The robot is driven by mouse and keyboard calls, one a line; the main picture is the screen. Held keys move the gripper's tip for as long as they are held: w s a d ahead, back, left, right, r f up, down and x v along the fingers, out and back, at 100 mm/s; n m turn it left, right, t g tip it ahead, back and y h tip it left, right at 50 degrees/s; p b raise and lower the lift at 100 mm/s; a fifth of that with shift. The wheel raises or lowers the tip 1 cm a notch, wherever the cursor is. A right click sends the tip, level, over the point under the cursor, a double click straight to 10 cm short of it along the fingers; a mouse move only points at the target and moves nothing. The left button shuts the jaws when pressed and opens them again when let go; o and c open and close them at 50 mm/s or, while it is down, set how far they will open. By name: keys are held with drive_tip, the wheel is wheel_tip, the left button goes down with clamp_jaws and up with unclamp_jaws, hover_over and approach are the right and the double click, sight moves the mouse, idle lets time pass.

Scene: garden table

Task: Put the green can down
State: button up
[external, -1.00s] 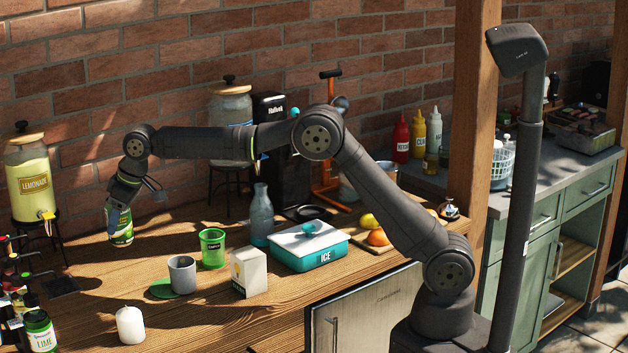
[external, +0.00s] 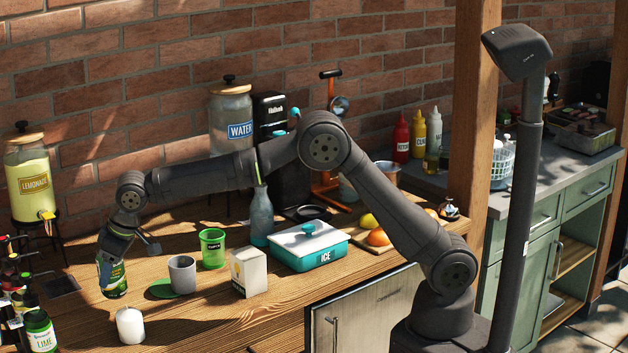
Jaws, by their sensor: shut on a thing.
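The green can (external: 115,284) is at the left part of the wooden table (external: 190,325) in the external view. My gripper (external: 110,272) is shut on it from above and hides its upper part. The can looks upright. Its bottom is at or very near the table top; I cannot tell whether it touches.
Right of the can are a green coaster (external: 161,289), a grey cup (external: 182,274) and a green cup (external: 212,248). A white candle (external: 130,325) stands in front. Bottles (external: 38,330) crowd the left edge. A carton (external: 249,272) and ice box (external: 308,247) stand further right.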

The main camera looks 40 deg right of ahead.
sight(108, 298)
drive_tip(key=shift+s+a+f, duration=0.35)
drive_tip(key=shift+a+f, duration=0.1)
drive_tip(key=shift+a, duration=0.3)
drive_tip(key=shift+a+f, duration=0.1)
drive_tip(key=shift+f, duration=1.9)
drive_tip(key=shift+f, duration=0.1)
drive_tip(key=shift+f, duration=0.1)
drive_tip(key=o, duration=1.2)
